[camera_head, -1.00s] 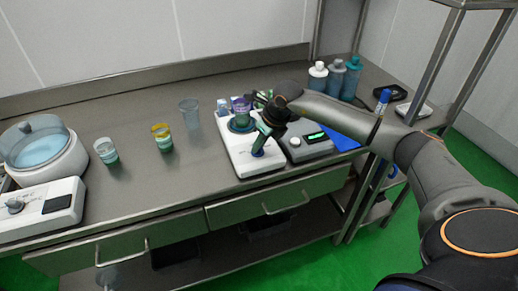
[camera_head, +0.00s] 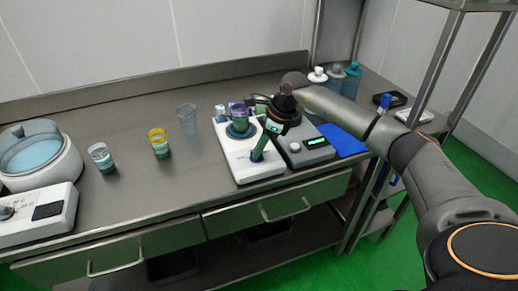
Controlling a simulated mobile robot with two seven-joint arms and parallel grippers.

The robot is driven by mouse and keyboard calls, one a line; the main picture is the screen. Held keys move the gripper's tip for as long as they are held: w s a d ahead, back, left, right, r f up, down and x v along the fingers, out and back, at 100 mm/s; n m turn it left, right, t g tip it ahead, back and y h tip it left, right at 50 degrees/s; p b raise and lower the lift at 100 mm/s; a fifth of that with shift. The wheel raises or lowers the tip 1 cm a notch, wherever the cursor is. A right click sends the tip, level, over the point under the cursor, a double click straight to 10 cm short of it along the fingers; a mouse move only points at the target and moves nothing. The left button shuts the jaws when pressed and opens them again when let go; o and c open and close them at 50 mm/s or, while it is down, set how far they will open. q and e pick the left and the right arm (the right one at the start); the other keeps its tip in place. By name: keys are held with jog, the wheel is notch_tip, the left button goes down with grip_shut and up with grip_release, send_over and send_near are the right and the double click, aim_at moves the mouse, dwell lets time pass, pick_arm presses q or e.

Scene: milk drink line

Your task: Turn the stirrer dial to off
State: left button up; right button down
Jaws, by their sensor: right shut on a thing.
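The white stirrer (camera_head: 236,163) stands on the steel bench with a dark blue round plate (camera_head: 240,131) towards its back. A beaker with purple content (camera_head: 239,114) stands on that plate. My right gripper (camera_head: 257,156) reaches down from the right to the front part of the stirrer. It is shut on the stirrer dial, which the fingers mostly hide, so its setting cannot be read. My left gripper is not in view.
A grey device with a green display (camera_head: 316,142) stands close to the stirrer's right, beside a blue sheet (camera_head: 347,143). Cups (camera_head: 160,143) (camera_head: 102,158) and an empty beaker (camera_head: 188,119) stand on the left. Bottles (camera_head: 351,80) stand at the back right.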

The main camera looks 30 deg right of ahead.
dwell(0.3)
jog(key=c, duration=0.9)
grip_release()
jog(key=shift+o, duration=0.2)
jog(key=shift+r, duration=0.1)
jog(key=v, duration=1.2)
jog(key=shift+r+b, duration=0.2)
jog(key=shift+b, duration=0.1)
